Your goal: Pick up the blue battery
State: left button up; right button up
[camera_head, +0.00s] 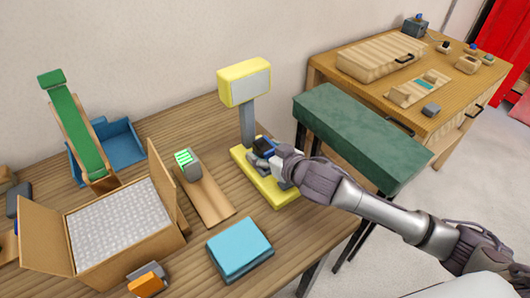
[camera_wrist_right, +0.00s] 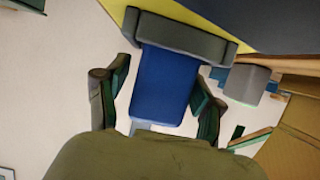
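The blue battery (camera_head: 264,147) rests on the yellow platform of the scale (camera_head: 283,195), partly hidden by my right gripper (camera_head: 272,163). In the right wrist view the blue battery (camera_wrist_right: 165,85) has a blue body and a wide grey end. The right gripper's fingers (camera_wrist_right: 158,105) stand on either side of the blue body. A gap shows at the left finger; the right finger is close to or overlaps the battery's edge. The gripper looks open around it. My left gripper is not in view.
The scale's display (camera_head: 244,82) stands behind the platform. A wooden ramp with a grey, green-lit block (camera_head: 187,164), a blue-topped pad (camera_head: 240,248) and an open box (camera_head: 120,222) are to the left. A green-topped bench (camera_head: 360,135) is to the right.

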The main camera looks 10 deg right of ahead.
jog(key=c, duration=1.1)
grip_shut()
jog(key=shift+r, duration=0.15)
